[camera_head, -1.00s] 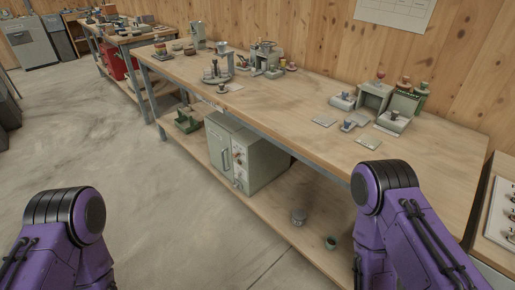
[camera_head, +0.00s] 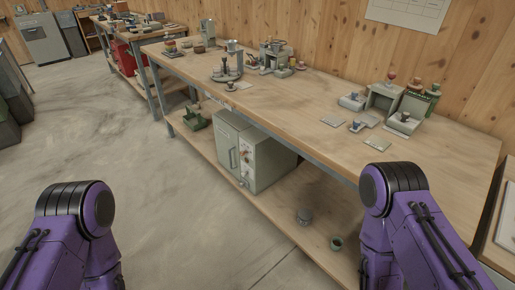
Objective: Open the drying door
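A grey-green metal cabinet (camera_head: 268,163) stands on the lower shelf of the long wooden workbench. Its front door (camera_head: 228,147) faces left, looks shut and has a vertical bar handle (camera_head: 233,158). A panel with several knobs (camera_head: 246,162) is beside the door on the right. This looks like the drying oven. My two purple arms show at the lower left and lower right, well apart from the cabinet. Both grippers are out of view.
The workbench top (camera_head: 280,108) above the cabinet holds several small devices. A green tray (camera_head: 196,118) sits on the shelf left of the cabinet. The concrete floor (camera_head: 150,190) in front is clear.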

